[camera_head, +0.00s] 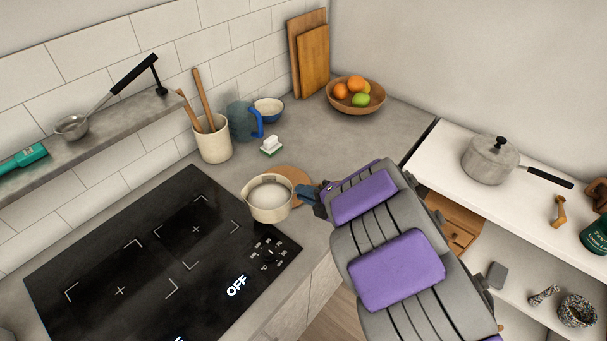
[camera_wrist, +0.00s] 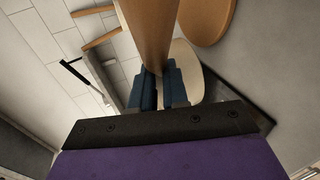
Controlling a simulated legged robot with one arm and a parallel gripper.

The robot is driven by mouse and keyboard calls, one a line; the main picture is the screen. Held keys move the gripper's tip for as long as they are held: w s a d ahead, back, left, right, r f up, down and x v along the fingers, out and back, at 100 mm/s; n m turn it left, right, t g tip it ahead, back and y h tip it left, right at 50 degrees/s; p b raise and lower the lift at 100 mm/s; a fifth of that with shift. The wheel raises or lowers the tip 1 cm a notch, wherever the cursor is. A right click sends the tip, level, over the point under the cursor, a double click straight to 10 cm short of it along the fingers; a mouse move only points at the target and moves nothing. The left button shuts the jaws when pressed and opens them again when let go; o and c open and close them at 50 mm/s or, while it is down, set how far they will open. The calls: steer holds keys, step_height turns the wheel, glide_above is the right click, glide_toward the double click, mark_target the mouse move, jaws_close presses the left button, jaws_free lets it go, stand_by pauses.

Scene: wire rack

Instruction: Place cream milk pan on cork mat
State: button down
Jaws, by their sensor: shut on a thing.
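The cream milk pan (camera_head: 269,212) is upright near the right corner of the hob, pale inside. The round cork mat (camera_head: 292,175) shows partly behind and to the right of the pan, which hides the rest. My gripper (camera_head: 308,193) is at the pan's right side, its blue fingers shut on the pan's handle. In the wrist view the fingers (camera_wrist: 160,88) clasp a wooden handle (camera_wrist: 148,25), with the cream pan (camera_wrist: 188,62) beyond and the brown mat (camera_wrist: 207,18) beside it. I cannot tell whether the pan touches the counter or the mat.
The black hob (camera_head: 150,260) lies left of the pan. Behind stand a soap dish (camera_head: 271,146), a utensil crock (camera_head: 214,145), a blue mug (camera_head: 241,121) and a fruit bowl (camera_head: 356,98). Grey counter (camera_head: 320,140) is clear between mat and bowl.

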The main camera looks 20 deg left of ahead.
steer(key=w+b, duration=0.1)
steer(key=w, duration=1.1)
steer(key=f, duration=0.1)
steer(key=a+f+b, duration=0.1)
steer(key=f, duration=0.2)
steer(key=shift+w+a+f, duration=0.15)
steer(key=shift+w+a, duration=0.05)
steer(key=shift+a, duration=0.1)
steer(key=shift+s+a, duration=0.1)
steer(key=shift+a, duration=0.05)
steer(key=c, duration=1.5)
jaws_free()
steer(key=shift+d, duration=0.55)
steer(key=o, duration=0.4)
steer(key=shift+d+r, duration=0.2)
steer(key=shift+d, duration=0.4)
steer(key=shift+a+f, duration=0.1)
steer(key=shift+a, duration=0.5)
steer(key=p+v, duration=0.2)
steer(key=v, duration=0.9)
steer(key=shift+s+d, duration=0.15)
steer(key=shift+d, duration=0.2)
